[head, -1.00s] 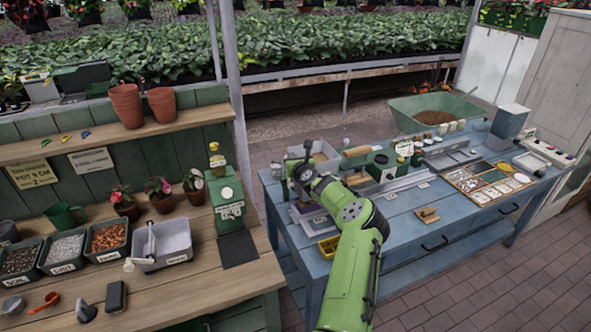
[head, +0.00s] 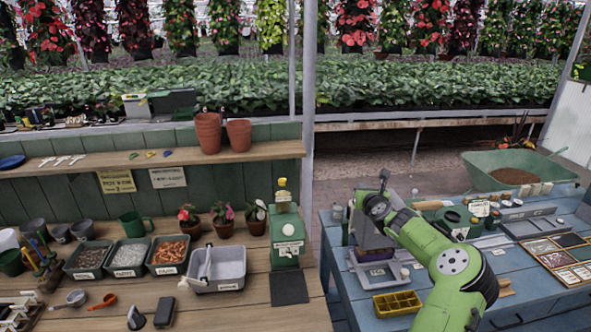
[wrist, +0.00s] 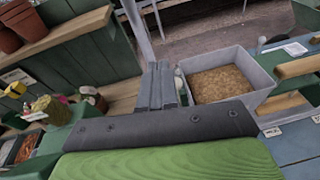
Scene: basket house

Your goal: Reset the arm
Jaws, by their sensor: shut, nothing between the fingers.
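My green arm (head: 455,265) reaches up over the left end of the blue table in the head view. My gripper is at its far end, small and dark in that view, near a grey bin. In the wrist view my gripper (wrist: 158,75) has its grey fingers together with nothing between them. It points toward the gap between the wooden bench and the blue table. A grey bin (wrist: 258,92) with brown grainy contents lies just to the right of the fingers. I cannot tell how high the fingers are above the surfaces.
The wooden bench (head: 240,315) at left holds a green dispenser (head: 287,245), a grey tub (head: 240,268), potted flowers and dark bins. A yellow tray (head: 397,303) and several tools lie on the blue table (head: 350,310). A metal post (head: 308,120) stands between them.

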